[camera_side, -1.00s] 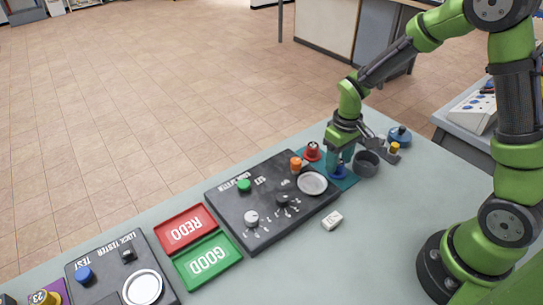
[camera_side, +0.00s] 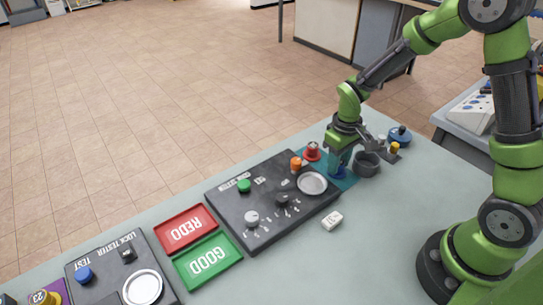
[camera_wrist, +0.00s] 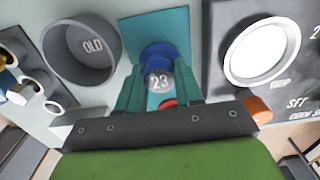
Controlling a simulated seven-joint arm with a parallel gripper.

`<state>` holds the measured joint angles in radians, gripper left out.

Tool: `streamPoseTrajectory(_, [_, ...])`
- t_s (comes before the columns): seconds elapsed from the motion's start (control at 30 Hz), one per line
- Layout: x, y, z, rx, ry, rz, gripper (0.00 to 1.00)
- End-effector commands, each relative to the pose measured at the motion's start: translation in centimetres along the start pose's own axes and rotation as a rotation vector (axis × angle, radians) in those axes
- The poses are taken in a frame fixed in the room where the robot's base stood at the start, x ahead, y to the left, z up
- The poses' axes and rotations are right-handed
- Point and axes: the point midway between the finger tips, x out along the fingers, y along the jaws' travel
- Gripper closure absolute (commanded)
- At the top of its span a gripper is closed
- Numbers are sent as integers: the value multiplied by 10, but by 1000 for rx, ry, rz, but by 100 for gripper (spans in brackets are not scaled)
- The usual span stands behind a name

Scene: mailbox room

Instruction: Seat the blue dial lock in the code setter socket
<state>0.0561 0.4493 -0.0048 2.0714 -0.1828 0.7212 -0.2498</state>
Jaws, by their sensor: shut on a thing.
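The blue dial lock (camera_wrist: 158,56) has a grey face marked 23. It is on a teal mat (camera_side: 348,181), and my gripper (camera_side: 338,168) is shut on it; in the wrist view the teal fingers (camera_wrist: 160,88) stand on either side of it. The fingers partly hide the lock in the side view. The code setter (camera_side: 237,211) is a dark panel left of the mat. Its round pale socket (camera_side: 312,183) is empty, and it also shows in the wrist view (camera_wrist: 262,52).
A grey cup marked OLD (camera_wrist: 88,45) stands right of the mat in the side view. A red lock (camera_side: 312,151) is behind the gripper. A white block (camera_side: 332,220) lies in front of the code setter. Red (camera_side: 185,229) and green (camera_side: 208,260) trays lie to the left.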

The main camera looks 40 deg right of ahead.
Motion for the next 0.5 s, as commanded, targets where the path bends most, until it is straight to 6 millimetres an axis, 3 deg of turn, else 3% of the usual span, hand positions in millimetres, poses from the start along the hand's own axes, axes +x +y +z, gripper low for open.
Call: streamPoseTrajectory(0.5, [-26, 0, -1, 1, 3, 0, 95])
